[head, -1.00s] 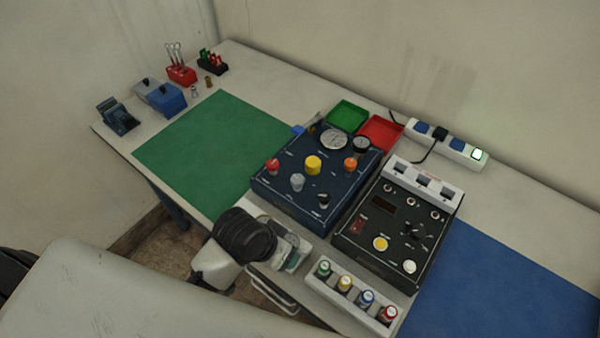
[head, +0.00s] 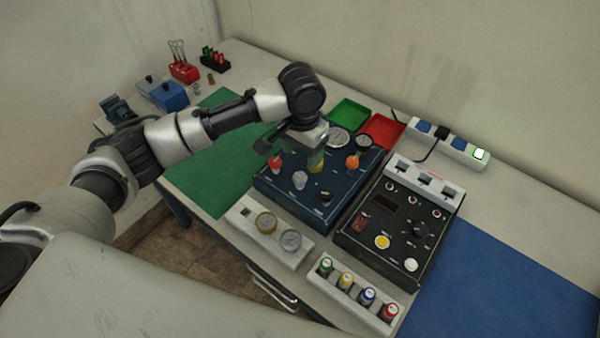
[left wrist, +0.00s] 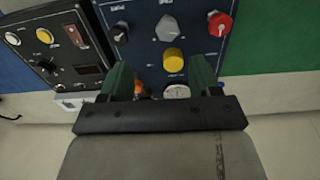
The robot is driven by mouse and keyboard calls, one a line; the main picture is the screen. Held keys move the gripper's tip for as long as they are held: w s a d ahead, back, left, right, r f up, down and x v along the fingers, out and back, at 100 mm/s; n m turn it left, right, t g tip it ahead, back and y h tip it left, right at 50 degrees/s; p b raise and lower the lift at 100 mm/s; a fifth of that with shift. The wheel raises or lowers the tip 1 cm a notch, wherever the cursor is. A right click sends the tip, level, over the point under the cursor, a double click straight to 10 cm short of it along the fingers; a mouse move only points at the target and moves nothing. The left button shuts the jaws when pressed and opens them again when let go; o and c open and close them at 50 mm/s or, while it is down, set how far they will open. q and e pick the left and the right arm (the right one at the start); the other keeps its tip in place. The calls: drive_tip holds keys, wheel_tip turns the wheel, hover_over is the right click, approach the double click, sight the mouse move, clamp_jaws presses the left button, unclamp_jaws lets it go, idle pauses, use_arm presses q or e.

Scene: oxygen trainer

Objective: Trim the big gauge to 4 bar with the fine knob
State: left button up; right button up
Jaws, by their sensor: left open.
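The blue panel (head: 290,205) carries red, grey, yellow, orange and black knobs. I cannot tell by label which is the fine knob. The big gauge (head: 338,138) is at its back edge; it also shows between my fingers in the left wrist view (left wrist: 176,92), its needle too small to read. In the left wrist view the yellow knob (left wrist: 173,60) stands beyond the gripper (left wrist: 161,77), apart from both fingers. The orange knob (left wrist: 141,91) is partly hidden there.
A black box (head: 372,250) with switches stands right of the panel. A small dark gauge (head: 363,142), a green tray (head: 350,114) and a red tray (head: 382,130) are behind. The green mat (head: 215,190) is free.

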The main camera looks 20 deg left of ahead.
sight(300, 176)
use_arm(q)
drive_tip(key=f, duration=0.3)
drive_tip(key=f+p, duration=0.1)
drive_tip(key=f, duration=0.2)
drive_tip(key=f+p, duration=0.1)
drive_tip(key=f, duration=0.3)
drive_tip(key=shift+w+a, duration=0.3)
drive_tip(key=shift+a, duration=0.1)
